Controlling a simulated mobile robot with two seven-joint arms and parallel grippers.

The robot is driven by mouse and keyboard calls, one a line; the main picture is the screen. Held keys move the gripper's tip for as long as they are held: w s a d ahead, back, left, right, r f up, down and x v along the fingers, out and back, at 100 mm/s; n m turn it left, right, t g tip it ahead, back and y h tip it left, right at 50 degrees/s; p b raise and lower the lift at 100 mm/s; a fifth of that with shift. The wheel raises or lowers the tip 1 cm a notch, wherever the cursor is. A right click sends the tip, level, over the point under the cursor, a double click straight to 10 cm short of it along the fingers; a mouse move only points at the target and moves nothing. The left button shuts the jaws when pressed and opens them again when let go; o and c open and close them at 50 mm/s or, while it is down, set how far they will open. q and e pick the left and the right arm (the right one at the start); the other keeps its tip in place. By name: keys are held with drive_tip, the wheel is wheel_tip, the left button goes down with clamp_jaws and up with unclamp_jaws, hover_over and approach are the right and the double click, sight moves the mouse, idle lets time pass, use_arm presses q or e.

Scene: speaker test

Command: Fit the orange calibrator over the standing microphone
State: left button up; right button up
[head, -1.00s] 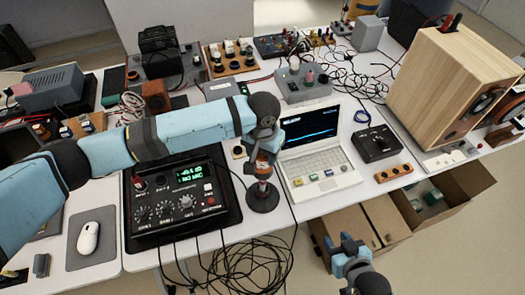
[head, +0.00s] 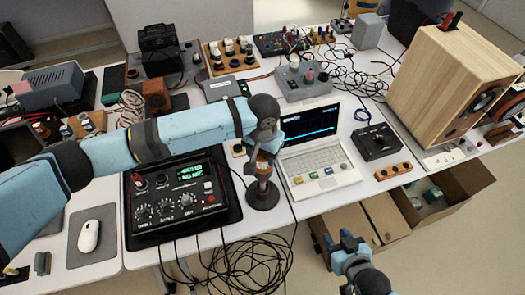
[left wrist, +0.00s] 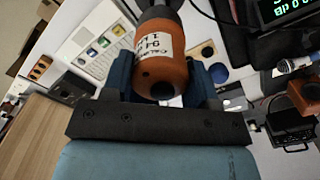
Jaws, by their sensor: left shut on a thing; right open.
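My left gripper (head: 265,148) is shut on the orange calibrator (head: 263,166) above a round dark stand base (head: 263,196). In the left wrist view the calibrator (left wrist: 160,58) sits between the blue fingers, with its white label showing. A dark grey cylinder (left wrist: 160,8) meets its far end, in line with it. The microphone itself is not distinctly visible; I cannot tell how far the calibrator is over it. My right gripper (head: 346,243) is open and empty, low in front of the table.
A black meter with a lit green display (head: 190,174) stands left of the stand. An open white laptop (head: 322,165) is close on its right. Loose black cables (head: 245,262) hang at the front edge. An open cardboard box (head: 455,190) is below right.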

use_arm(q)
drive_tip(key=o, duration=1.2)
drive_tip(key=shift+c, duration=0.2)
wheel_tip(320, 180, up, 14)
drive_tip(key=b, duration=0.1)
